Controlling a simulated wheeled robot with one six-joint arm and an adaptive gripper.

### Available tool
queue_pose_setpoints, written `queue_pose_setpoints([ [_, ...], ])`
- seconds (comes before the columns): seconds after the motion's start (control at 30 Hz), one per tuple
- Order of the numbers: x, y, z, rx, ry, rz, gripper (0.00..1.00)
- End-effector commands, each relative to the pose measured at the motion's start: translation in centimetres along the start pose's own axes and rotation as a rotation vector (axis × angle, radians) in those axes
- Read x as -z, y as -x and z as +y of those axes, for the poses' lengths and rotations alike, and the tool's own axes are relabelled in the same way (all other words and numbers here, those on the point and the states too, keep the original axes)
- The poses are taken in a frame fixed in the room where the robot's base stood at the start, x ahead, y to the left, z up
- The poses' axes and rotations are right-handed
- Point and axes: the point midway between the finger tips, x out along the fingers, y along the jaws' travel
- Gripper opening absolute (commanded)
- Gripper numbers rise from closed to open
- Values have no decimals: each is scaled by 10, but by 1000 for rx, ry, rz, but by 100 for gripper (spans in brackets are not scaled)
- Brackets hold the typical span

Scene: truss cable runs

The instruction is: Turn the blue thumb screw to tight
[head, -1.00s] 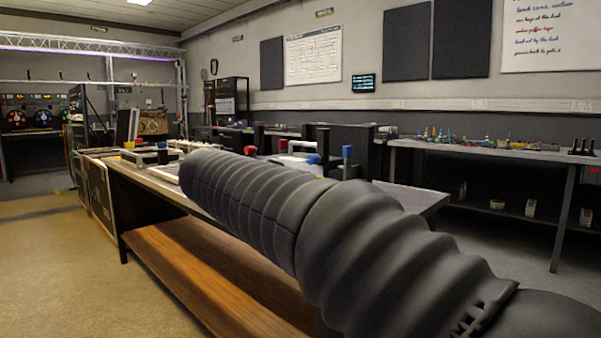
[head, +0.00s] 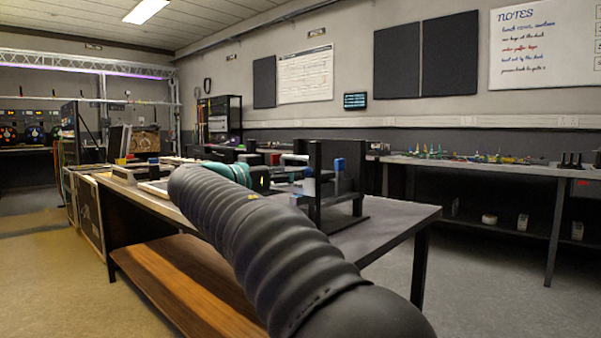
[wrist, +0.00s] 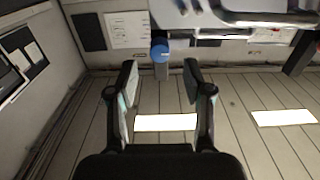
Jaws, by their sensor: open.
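In the wrist view a round blue thumb screw (wrist: 159,50) sits on a short grey post, just beyond the gap between my fingertips. My gripper (wrist: 160,76) is open, one finger on each side of that gap, and nothing is held. The screw looks apart from both fingers. In the head view a blue knob (head: 338,164) stands on a dark upright at the bench's right part. My dark sleeved arm hides part of the bench, and the gripper is unclear there.
A dark frame (head: 318,165) stands on the workbench (head: 400,222), whose right end is bare. A side bench (head: 470,164) with small coloured parts runs along the wall. Floor is open at left and right.

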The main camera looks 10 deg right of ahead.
Motion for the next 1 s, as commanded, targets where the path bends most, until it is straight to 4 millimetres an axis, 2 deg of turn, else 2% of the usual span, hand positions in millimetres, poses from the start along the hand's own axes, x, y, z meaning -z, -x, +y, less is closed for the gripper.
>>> queue_pose_setpoints([
  [0.1, 0, -21, 1, -3, 0, 0, 50],
  [0.3, 0, -42, 0, -1, 1, 0, 50],
  [0.7, 0, -49, 0, 0, 0, 0, 50],
  [0.77, 0, -48, 0, 0, 0, 0, 38],
  [0.9, 0, -48, 0, 0, 0, 0, 3],
  [1.0, 0, -48, 0, 1, 0, 0, 0],
])
